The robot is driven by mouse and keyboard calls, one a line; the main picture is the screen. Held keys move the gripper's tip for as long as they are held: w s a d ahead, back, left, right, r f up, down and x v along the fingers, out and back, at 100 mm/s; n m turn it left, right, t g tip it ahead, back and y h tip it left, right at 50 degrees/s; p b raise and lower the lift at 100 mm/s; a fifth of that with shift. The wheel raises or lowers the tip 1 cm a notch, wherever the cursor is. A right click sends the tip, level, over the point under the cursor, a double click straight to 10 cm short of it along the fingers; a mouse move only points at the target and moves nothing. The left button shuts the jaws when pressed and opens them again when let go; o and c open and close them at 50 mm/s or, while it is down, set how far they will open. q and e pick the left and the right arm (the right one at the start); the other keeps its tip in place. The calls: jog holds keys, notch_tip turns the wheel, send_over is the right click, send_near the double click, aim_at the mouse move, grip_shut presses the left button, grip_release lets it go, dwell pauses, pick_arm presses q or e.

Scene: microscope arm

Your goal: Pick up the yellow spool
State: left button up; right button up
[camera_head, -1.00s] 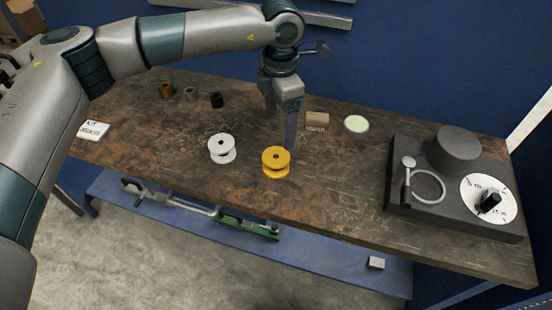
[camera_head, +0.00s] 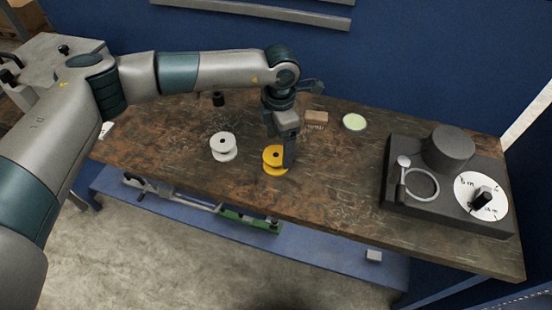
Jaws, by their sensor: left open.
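The yellow spool (camera_head: 273,162) stands upright on the wooden table, near the middle of its front half. My left gripper (camera_head: 288,158) reaches down from the left arm to the right side of the spool, and a finger covers part of the spool's right edge. The gripper is open. I cannot tell whether a finger touches the spool. My right gripper is not in view.
A white spool (camera_head: 223,146) stands close to the left of the yellow one. A wooden block (camera_head: 316,117) and a pale green disc (camera_head: 355,122) lie behind. A dark microscope device (camera_head: 448,185) fills the right end. The table (camera_head: 330,190) is clear between.

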aim_at(278, 154)
pick_arm(q)
jog(key=shift+a+f+p, duration=0.1)
jog(key=shift+f+p, duration=0.4)
jog(key=shift+p, duration=0.15)
notch_tip(278, 154, down, 3)
jog(key=shift+r+p, duration=0.1)
jog(key=shift+p, duration=0.7)
jog(key=shift+f, duration=0.55)
jog(key=c, duration=1.1)
